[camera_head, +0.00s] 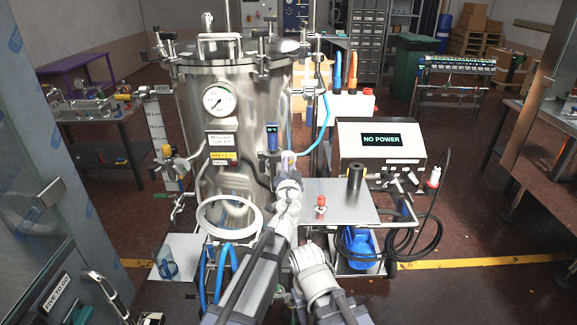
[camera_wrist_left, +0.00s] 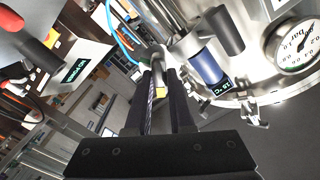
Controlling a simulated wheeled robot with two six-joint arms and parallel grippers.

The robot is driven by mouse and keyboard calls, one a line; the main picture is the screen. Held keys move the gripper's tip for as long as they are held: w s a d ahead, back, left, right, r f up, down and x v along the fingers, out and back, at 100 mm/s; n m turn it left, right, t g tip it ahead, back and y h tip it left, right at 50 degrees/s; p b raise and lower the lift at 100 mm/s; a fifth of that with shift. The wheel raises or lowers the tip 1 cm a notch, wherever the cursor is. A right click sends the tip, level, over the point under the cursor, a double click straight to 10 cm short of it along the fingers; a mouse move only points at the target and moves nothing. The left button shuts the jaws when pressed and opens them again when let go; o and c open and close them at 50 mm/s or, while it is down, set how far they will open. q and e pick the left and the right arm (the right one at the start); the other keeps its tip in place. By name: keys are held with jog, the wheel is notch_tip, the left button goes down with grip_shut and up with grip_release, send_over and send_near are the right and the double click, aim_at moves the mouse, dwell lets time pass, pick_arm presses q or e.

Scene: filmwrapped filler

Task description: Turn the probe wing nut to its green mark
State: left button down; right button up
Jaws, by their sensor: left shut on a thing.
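The steel vessel (camera_head: 225,185) stands at the centre-left of the head view, with a blue probe housing (camera_head: 272,137) and small lit display on its right side. The probe also shows in the left wrist view (camera_wrist_left: 208,68). My left gripper (camera_head: 288,158) reaches up to the fitting just right of and below the probe. In the wrist view its two dark fingers (camera_wrist_left: 157,82) are shut on a small part beside the probe, apparently the wing nut; the fingers mostly hide it. A bit of yellow shows between them. I cannot make out the green mark.
A pressure gauge (camera_head: 219,100) sits on the vessel front. A box reading NO POWER (camera_head: 381,150) stands on the right, above a steel shelf (camera_head: 335,205) with a red-topped fitting (camera_head: 320,204). Blue hoses (camera_head: 222,265) and a white hose coil (camera_head: 203,218) hang low.

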pick_arm(q)
jog(key=m, duration=1.4)
jog(key=f+m+b, duration=0.1)
jog(key=m, duration=0.7)
jog(key=shift+s, duration=0.1)
jog(key=shift+m, duration=0.4)
jog(key=c, duration=0.8)
grip_release()
